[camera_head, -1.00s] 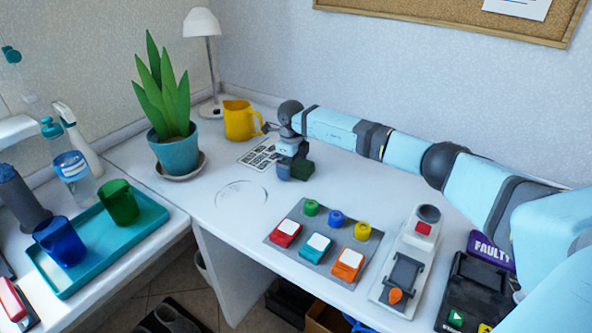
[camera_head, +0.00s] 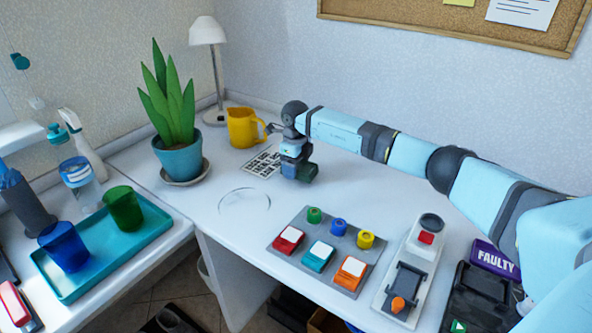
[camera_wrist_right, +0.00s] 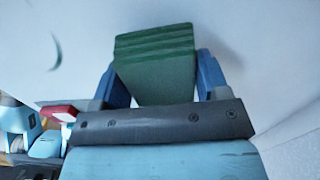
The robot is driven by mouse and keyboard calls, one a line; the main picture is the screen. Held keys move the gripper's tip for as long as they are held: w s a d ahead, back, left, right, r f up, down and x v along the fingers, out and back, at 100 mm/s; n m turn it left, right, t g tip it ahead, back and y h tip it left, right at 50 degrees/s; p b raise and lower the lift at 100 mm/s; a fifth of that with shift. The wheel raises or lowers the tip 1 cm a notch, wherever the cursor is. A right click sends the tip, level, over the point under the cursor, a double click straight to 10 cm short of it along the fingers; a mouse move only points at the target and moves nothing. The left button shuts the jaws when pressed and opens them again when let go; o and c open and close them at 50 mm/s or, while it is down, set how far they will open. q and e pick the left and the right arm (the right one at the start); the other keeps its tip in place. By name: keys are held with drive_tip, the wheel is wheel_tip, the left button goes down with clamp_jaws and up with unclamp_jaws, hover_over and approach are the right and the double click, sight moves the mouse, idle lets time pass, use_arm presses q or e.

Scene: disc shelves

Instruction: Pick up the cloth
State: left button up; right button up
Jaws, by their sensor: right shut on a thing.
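A folded dark green cloth (camera_wrist_right: 155,62) sits between the two blue fingers of my right gripper in the right wrist view. Its stacked folds show at the far end. In the head view my right gripper (camera_head: 299,171) is over the white desk, right of the round mark, and mostly hides the cloth. The gripper is shut on the cloth. I cannot tell whether the cloth touches the desk.
A yellow jug (camera_head: 243,127) stands just behind my right gripper, with a potted plant (camera_head: 180,160) to the left. A button panel (camera_head: 327,250) and a lever box (camera_head: 408,270) lie in front. A teal tray (camera_head: 90,262) holds two cups.

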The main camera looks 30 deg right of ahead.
wheel_tip(320, 180, up, 9)
drive_tip(key=shift+p, duration=0.85)
use_arm(q)
drive_tip(key=shift+s+a+f+g+y+p, duration=0.35)
drive_tip(key=shift+a+f, duration=0.1)
drive_tip(key=shift+f, duration=0.15)
drive_tip(key=shift+s+a+f+g+y+p, duration=0.3)
drive_tip(key=shift+s+a+f+g, duration=0.1)
drive_tip(key=shift+f, duration=0.2)
use_arm(e)
wheel_tip(320, 180, up, 9)
drive_tip(key=shift+o, duration=0.5)
drive_tip(key=shift+f, duration=0.1)
